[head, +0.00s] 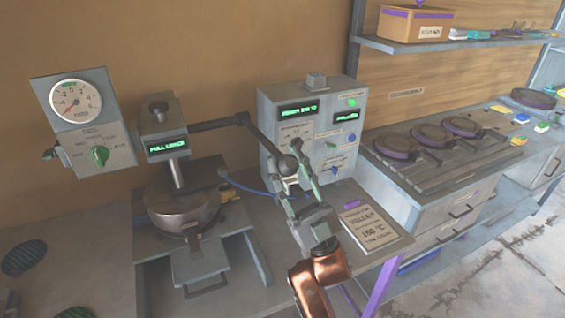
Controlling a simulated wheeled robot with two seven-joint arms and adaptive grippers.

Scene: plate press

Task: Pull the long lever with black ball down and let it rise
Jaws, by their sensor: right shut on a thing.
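The press (163,130) stands on the bench at left, with a round metal pot-like part (182,207) below its ram. Its long dark lever (215,123) runs right from the press head, then bends down toward the front right. The black ball (287,164) is at the lever's lower end. My right gripper (296,168) is shut on the ball end and partly covers it. The press's green display seems to read "PULL LEVER". My left gripper is not in view.
A grey control box (312,130) with green displays and knobs stands close behind my right gripper. A dial gauge (76,100) is left of the press. A printed sign (376,222) lies right of my arm. Round plates (443,135) sit on the right counter.

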